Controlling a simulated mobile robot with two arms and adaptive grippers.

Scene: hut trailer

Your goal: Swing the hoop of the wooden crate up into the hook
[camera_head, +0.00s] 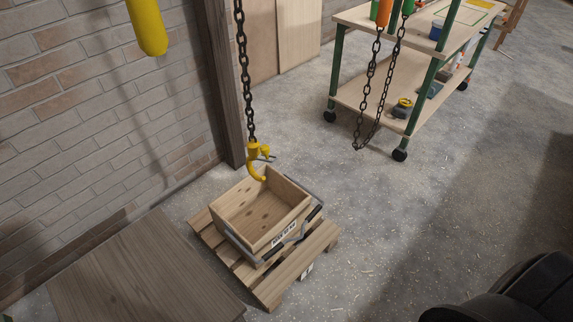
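The wooden crate (252,236) is open-topped and looks empty. It sits on a small wooden pallet (292,270) on the floor. Its thin grey hoop (245,252) hangs folded down around the crate's near and right sides, with a dark part along the right front. The yellow hook (254,165) hangs on a dark chain (245,80). In the picture it overlaps the crate's far rim, and I see no hoop in it.
A wooden surface (145,275) stands at the lower left, close to the pallet. A brick wall (100,110) and a post (219,80) stand behind. A wheeled green-framed cart (372,95) is at the upper right, with a second chain (372,90) before it. Floor right of the pallet is clear.

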